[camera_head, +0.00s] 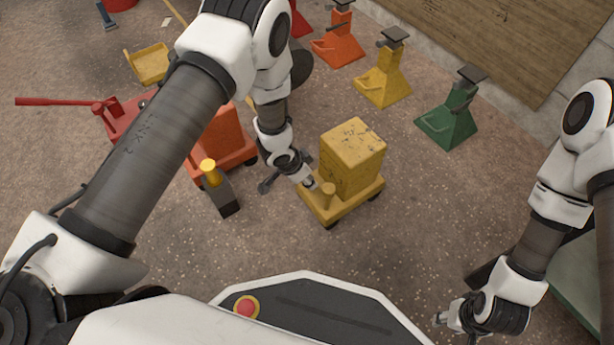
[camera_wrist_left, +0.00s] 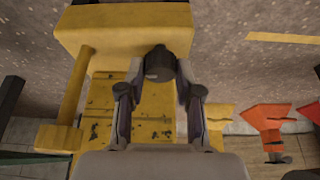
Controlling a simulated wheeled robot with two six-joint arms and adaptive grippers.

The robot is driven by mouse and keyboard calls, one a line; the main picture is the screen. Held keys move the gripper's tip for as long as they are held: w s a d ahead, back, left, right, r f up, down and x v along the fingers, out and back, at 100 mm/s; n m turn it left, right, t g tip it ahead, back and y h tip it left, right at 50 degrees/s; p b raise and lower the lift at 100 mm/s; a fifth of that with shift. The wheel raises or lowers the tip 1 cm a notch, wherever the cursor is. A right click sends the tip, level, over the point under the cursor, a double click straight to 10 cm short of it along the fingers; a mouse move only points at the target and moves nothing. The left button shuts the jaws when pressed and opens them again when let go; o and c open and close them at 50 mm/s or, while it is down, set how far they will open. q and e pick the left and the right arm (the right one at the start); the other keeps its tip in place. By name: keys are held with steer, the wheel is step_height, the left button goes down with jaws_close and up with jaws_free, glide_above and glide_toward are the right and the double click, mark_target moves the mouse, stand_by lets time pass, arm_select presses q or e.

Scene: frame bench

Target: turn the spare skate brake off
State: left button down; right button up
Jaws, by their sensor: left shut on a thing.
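A yellow skate (camera_head: 352,160) with a scuffed block on its deck stands on the floor at the middle of the head view. A short yellow post (camera_head: 328,190) rises at its near left corner. My left gripper (camera_head: 308,182) is at that skate's left side, partly hidden by its own wrist. In the left wrist view, my left gripper (camera_wrist_left: 160,82) is shut on a dark round handle (camera_wrist_left: 160,60) at the yellow deck edge. Which way the brake is set cannot be told. My right gripper (camera_head: 455,325) is open and empty at the lower right.
Orange (camera_head: 340,45), yellow (camera_head: 384,82) and green (camera_head: 452,118) stands line the back. A red jack (camera_head: 115,112) is far left. Floor right of the yellow skate is clear.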

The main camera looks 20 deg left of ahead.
arm_select(q)
steer(key=shift+r+p, duration=0.2)
steer(key=shift+p, duration=0.4)
steer(key=m+h+p, duration=0.1)
steer(key=m+p, duration=0.2)
steer(key=p, duration=0.1)
steer(key=shift+r+g, duration=0.1)
steer(key=shift+g, duration=0.3)
steer(key=shift+w+a+m+g+p, duration=0.1)
steer(key=shift+m+g+p, duration=0.2)
steer(key=shift+m+p, duration=0.45)
steer(key=shift+f+m+g, duration=0.3)
steer(key=shift+m+g, duration=0.1)
steer(key=shift+m, duration=0.65)
steer(key=m, duration=0.1)
steer(key=m+g+b, duration=0.1)
steer(key=m, duration=0.1)
steer(key=shift+w+f+m+h, duration=0.1)
steer(key=shift+w+m+h, duration=0.05)
steer(key=shift+m+h, duration=0.15)
steer(key=m+g+b, duration=0.1)
steer(key=m, duration=0.2)
steer(key=shift+w+m+g, duration=0.1)
steer(key=shift+m+g, duration=0.2)
steer(key=shift+g, duration=0.1)
steer(key=shift+m+g+y+b, duration=0.4)
steer(key=shift+m+g+b, duration=0.3)
steer(key=shift+m, duration=1)
